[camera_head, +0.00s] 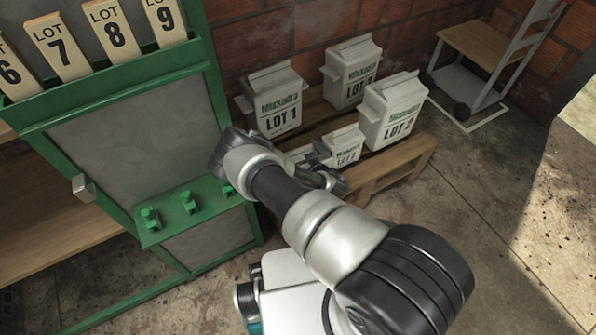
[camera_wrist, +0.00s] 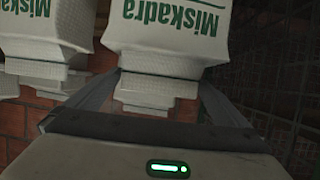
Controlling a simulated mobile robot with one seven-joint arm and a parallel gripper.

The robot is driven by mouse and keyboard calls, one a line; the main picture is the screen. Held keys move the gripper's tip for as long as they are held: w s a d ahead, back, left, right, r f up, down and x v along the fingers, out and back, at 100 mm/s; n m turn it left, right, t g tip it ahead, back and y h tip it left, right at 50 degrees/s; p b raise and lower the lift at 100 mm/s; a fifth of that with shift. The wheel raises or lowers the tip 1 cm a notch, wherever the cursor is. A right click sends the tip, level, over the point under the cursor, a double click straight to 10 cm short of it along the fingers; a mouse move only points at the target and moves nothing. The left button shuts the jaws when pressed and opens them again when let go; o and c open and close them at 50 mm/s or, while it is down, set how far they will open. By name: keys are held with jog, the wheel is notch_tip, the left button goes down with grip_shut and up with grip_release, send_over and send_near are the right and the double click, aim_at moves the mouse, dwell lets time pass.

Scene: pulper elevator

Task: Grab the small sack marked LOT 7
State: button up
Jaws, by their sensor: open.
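A small white sack (camera_head: 347,145) stands on the wooden pallet, in front of and between the larger sacks. Its black LOT mark shows, but the number is too small to read surely. My gripper (camera_head: 318,154) is close beside its left side, partly hidden by my own arm. In the wrist view my gripper (camera_wrist: 160,90) is open, its two fingers spread. A pale folded block (camera_wrist: 145,94) shows between the fingers, below a sack printed Miskadra (camera_wrist: 168,25). I cannot tell whether the fingers touch anything.
Larger sacks LOT 1 (camera_head: 280,105), LOT 2 (camera_head: 393,112) and another behind (camera_head: 351,72) crowd the pallet (camera_head: 385,178). A green frame (camera_head: 130,150) with lot tags (camera_head: 60,50) stands left. The right floor is clear.

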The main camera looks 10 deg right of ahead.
jog(key=shift+w, duration=0.15)
jog(key=c, duration=1.8)
jog(key=shift+c, duration=0.9)
